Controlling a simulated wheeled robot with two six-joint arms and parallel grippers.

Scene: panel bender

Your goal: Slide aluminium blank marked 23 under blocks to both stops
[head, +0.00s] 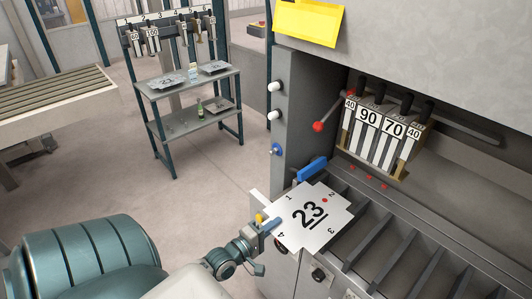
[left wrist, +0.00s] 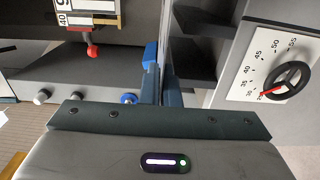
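The aluminium blank marked 23 (head: 326,222) is a flat notched plate with corner numbers and a red dot. It is over the front left of the machine's slatted bed, apart from the blocks. My left gripper (head: 271,225) is shut on its near left edge; in the left wrist view the fingers (left wrist: 162,94) are close together and the blank seems edge-on. The blocks marked 40, 90, 70, 40 (head: 379,137) hang behind the bed, right of the blank. A blue piece (head: 312,169), perhaps a stop, sits just beyond the blank. My right gripper is out of view.
A red-knobbed lever (head: 318,126) sticks out left of the blocks. Small red dots (head: 369,178) mark the bed before them. Ribs (head: 408,243) with gaps fill the bed to the right. A dial (left wrist: 284,77) shows in the left wrist view. A shelf rack (head: 188,90) stands behind.

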